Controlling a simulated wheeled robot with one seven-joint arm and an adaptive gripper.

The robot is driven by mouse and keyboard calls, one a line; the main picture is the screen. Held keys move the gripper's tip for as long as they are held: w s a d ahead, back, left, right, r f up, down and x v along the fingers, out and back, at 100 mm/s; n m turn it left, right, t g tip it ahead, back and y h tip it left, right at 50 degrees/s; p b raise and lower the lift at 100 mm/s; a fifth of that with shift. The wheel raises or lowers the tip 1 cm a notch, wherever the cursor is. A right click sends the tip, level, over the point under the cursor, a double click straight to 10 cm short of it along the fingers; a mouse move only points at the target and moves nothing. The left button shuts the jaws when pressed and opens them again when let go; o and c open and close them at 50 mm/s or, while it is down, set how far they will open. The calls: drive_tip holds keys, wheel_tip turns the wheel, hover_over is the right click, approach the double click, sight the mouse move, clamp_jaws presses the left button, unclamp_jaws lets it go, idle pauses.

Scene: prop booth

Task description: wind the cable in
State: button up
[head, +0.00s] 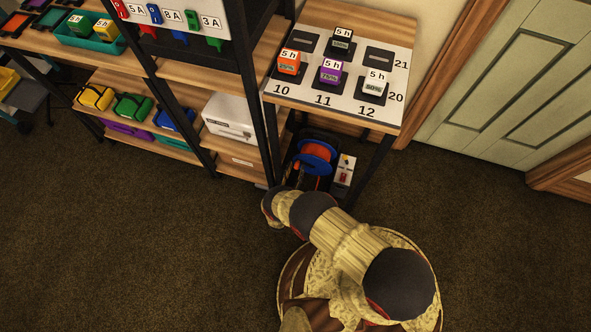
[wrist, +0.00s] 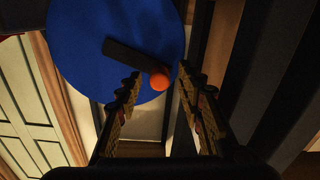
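In the wrist view the blue disc (wrist: 85,50) fills the upper middle. A dark crank arm (wrist: 128,54) crosses it and ends in a round orange knob (wrist: 160,78). My gripper (wrist: 159,84) is open, with one finger on each side of the knob in the picture. Gaps show beside the knob, and I cannot tell its exact depth between the fingertips. In the head view my arm's end hides the gripper.
The small table (head: 292,95) stands over the reel, with battery-like blocks on its top and dark legs close by. A small panel with a red switch (head: 344,176) is right of the reel. A shelf rack (head: 165,70) is left. Open carpet (head: 120,240) lies in front.

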drive_tip(key=v, duration=1.2)
drive_tip(key=x, duration=1.3)
drive_tip(key=shift+w+d+f, duration=0.15)
drive_tip(key=shift+w, duration=0.15)
drive_tip(key=shift+c, duration=0.5)
clamp_jaws()
